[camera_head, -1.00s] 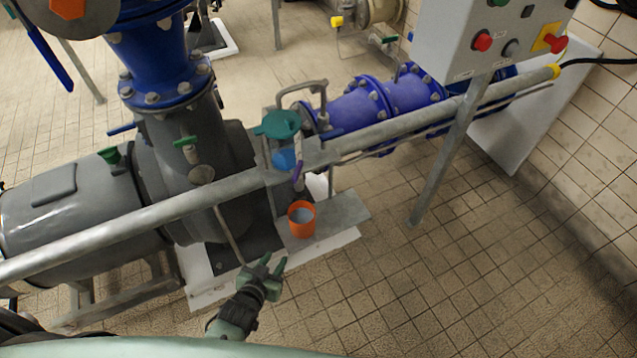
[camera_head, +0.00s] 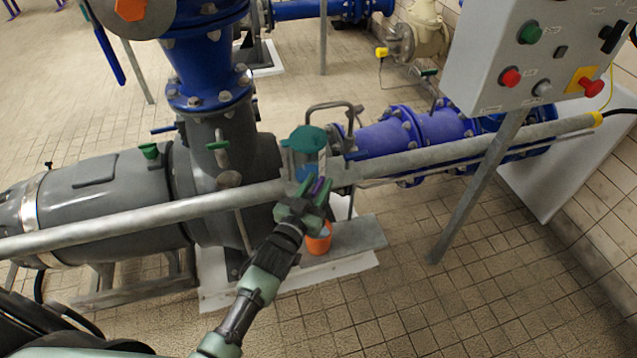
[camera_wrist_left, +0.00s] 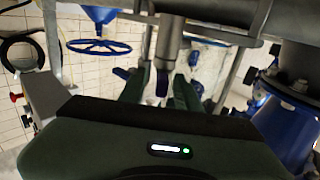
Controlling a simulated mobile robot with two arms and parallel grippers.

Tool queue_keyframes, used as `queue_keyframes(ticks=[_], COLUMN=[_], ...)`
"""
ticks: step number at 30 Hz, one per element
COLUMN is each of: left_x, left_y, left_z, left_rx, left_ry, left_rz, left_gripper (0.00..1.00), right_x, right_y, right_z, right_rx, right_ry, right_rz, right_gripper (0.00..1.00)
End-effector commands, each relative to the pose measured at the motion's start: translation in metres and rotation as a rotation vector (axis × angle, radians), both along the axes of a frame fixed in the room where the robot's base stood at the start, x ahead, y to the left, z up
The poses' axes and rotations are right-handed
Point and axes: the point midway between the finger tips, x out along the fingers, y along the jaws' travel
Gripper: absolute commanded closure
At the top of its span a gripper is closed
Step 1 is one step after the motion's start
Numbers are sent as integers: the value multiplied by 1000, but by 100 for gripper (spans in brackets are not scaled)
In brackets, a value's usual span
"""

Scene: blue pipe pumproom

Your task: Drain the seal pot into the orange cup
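The seal pot with its green lid (camera_head: 308,139) stands by the grey pump, behind the long grey rail. Its purple valve handle (camera_head: 319,184) shows just at my left gripper (camera_head: 313,194). In the left wrist view the dark handle (camera_wrist_left: 162,82) lies between my two green fingers, which stand apart on either side of it; I cannot tell whether they touch it. The orange cup (camera_head: 319,241) stands upright on the plinth below, partly hidden by the gripper. The inside of the cup is mostly hidden. My right gripper is not in view.
The long grey rail (camera_head: 150,217) crosses right beside the gripper. The grey pump (camera_head: 110,205) is at left, blue pipework (camera_head: 425,125) behind. A control box (camera_head: 545,50) on a slanted post (camera_head: 478,190) stands at right. The tiled floor at front right is clear.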

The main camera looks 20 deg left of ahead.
Motion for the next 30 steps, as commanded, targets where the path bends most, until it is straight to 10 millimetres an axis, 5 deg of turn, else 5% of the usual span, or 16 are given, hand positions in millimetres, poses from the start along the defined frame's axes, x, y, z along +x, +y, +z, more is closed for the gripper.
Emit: queue_keyframes(ticks=[9, 13, 30], left_x=[4, 4, 4], left_y=[0, 0, 2], left_z=[0, 0, 0], left_rx=[0, 0, 12], left_ry=[0, 0, 2], left_rz=[0, 0, -118], left_gripper=[67, 100, 100], right_x=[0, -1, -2], right_y=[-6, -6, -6], right_z=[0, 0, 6], right_rx=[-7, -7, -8], right_ry=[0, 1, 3], right_rz=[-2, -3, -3], right_gripper=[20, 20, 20])
